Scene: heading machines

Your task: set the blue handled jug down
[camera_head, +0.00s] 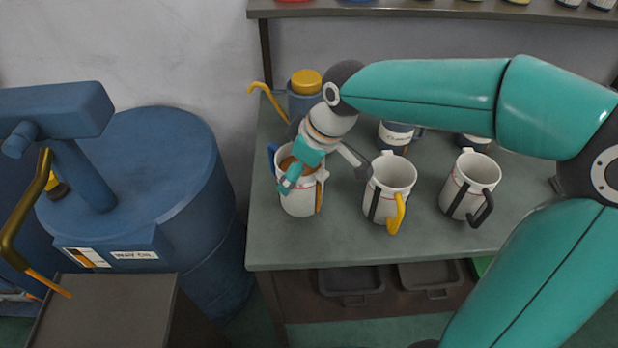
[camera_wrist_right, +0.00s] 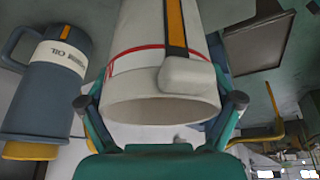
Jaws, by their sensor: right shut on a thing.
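The blue handled jug (camera_head: 298,197) is white with a blue handle (camera_head: 272,158) on its left, an orange strip and brown contents. It stands upright over the left end of the bench (camera_head: 345,245); I cannot tell whether its base touches the top. My right gripper (camera_head: 311,178) reaches from above and is shut on it. In the right wrist view the jug (camera_wrist_right: 150,50) sits between the fingers of the gripper (camera_wrist_right: 160,102), its rim and spout facing the camera. My left gripper is not in view.
A white jug with a yellow handle (camera_head: 391,180) and one with a black handle (camera_head: 471,184) stand to the right. A blue oil can (camera_wrist_right: 55,85) with a yellow cap stands behind. A blue drum (camera_head: 150,190) adjoins the bench's left. Bare bench lies in front.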

